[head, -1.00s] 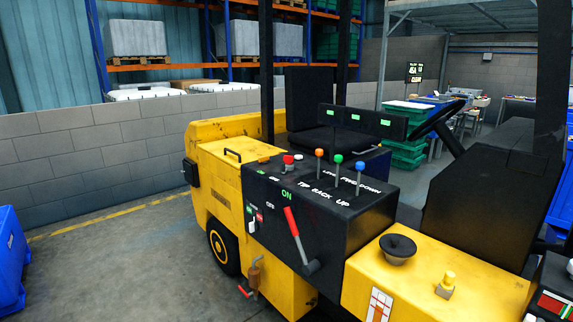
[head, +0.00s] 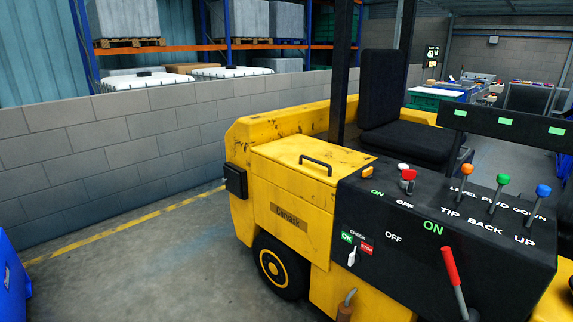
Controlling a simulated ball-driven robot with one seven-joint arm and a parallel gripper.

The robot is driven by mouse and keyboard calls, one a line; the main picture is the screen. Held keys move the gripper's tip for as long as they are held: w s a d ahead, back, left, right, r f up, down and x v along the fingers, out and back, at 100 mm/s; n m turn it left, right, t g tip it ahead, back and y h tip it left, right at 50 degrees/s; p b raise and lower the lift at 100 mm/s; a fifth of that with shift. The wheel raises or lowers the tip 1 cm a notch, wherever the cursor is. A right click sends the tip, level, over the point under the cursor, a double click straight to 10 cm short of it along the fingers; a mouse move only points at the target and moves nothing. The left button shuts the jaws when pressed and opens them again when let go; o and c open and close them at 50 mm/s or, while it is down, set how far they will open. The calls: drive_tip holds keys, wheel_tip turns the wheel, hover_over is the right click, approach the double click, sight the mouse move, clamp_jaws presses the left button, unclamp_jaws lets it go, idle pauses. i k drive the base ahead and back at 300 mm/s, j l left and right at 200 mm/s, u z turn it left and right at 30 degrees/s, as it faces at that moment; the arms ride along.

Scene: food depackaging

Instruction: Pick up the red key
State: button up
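A small red key-like knob (head: 408,176) stands on the top of the black control panel (head: 365,205) of the yellow forklift, near the ON and OFF labels. A small white part sits right beside it. At this size I cannot tell its exact shape. A larger red-handled lever (head: 450,267) rises from the panel's front side. My gripper is not in view.
Levers with orange (head: 465,170), green (head: 503,180) and blue (head: 543,191) knobs stand right of the red knob. A black seat (head: 385,110) is behind. Open floor (head: 150,275) lies left of the forklift, before a grey block wall (head: 110,150). A blue container (head: 12,285) is at the left edge.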

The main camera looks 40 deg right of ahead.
sight(407, 174)
drive_tip(key=i+u, duration=0.25)
drive_tip(key=i, duration=0.6)
drive_tip(key=i+l+u, duration=0.2)
drive_tip(key=i, duration=0.6)
drive_tip(key=i+j+u, duration=0.15)
drive_tip(key=i+u, duration=0.9)
drive_tip(key=u, duration=0.2)
drive_tip(key=i+z, duration=0.2)
drive_tip(key=z, duration=1.45)
